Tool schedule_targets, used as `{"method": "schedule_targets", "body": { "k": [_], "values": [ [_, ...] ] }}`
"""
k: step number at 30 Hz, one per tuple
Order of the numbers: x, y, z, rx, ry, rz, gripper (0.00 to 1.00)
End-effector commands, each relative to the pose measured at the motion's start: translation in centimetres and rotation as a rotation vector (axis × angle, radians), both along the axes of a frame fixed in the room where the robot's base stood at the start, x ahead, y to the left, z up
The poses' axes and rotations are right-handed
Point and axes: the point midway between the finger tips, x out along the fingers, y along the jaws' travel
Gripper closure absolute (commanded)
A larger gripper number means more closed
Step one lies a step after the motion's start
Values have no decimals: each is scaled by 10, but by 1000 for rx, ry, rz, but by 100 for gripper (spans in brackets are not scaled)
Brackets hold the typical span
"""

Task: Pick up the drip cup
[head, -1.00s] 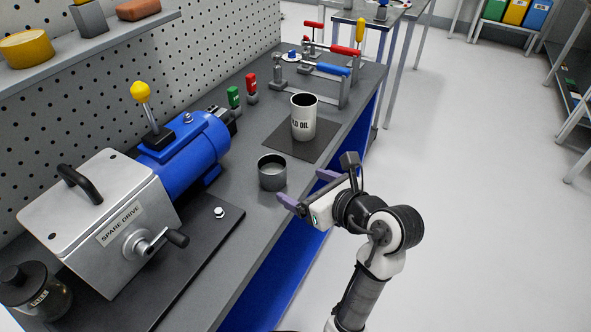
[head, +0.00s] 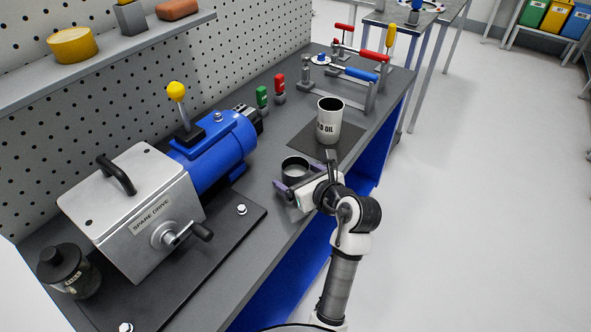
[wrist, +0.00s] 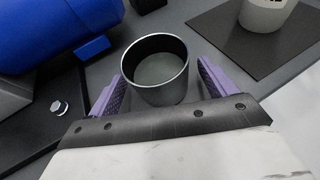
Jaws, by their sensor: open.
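The drip cup (head: 295,166) is a small dark grey open cup standing upright on the bench, partly hidden behind my gripper in the head view. My gripper (head: 293,178) is open at the cup's near side. In the wrist view the cup (wrist: 157,70) sits between and slightly ahead of the two purple fingers of my gripper (wrist: 157,80). A gap shows on each side of the cup, with the left finger closer to it. The cup's inside looks grey.
A white "OLD OIL" can (head: 328,122) stands on a dark mat (head: 299,139) behind the cup. The blue and silver spare drive (head: 140,212) is to the left on a dark plate (head: 220,235). The floor at right is clear.

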Motion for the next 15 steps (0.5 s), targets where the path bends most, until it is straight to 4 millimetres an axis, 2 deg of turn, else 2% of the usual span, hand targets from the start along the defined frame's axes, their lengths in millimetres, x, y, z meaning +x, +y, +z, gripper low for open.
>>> {"method": "schedule_targets", "body": {
  "k": [4,11,15],
  "values": [
    [11,8,-5,0,1,1,16],
    [13,9,-7,-1,-1,-1,16],
    [13,9,-7,-1,-1,-1,32]
  ]
}}
